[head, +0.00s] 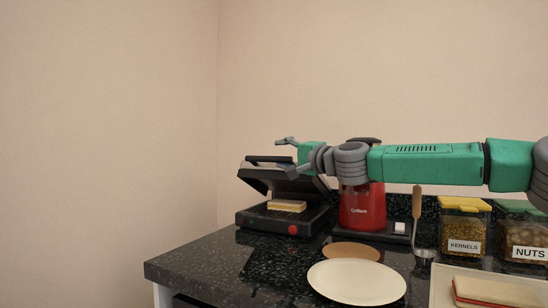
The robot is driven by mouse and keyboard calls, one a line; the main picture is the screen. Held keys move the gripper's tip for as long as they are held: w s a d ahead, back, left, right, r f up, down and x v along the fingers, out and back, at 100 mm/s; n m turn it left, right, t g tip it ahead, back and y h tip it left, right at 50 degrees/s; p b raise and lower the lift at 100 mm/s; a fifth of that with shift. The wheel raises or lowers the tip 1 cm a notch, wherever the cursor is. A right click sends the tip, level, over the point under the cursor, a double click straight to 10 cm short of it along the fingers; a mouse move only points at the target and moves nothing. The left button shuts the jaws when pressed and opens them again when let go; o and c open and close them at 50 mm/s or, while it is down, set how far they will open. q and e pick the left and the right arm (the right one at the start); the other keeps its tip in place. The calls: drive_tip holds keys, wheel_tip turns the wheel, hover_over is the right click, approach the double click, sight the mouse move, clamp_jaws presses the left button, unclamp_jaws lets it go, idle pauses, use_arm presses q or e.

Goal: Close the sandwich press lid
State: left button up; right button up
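The black sandwich press (275,220) stands on the dark counter at its back left. Its lid (270,180) is raised and tilted open, with a bar handle (268,159) along its upper edge. A sandwich (287,206) lies on the lower plate. My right arm reaches in from the right, and its gripper (284,155) is at the lid's upper right, its fingers spread apart. One finger is above the lid and the other overlaps the lid's right side; I cannot tell whether it touches. My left gripper is not in view.
A red coffee machine (361,207) stands just right of the press, partly behind my arm. A cream plate (356,282) and a brown disc (351,251) lie in front. Jars of kernels (463,228) and nuts (522,238) stand at right. The counter's left front (200,262) is clear.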

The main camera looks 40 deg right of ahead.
drive_tip(key=shift+s+r, duration=0.15)
drive_tip(key=shift+s, duration=1.2)
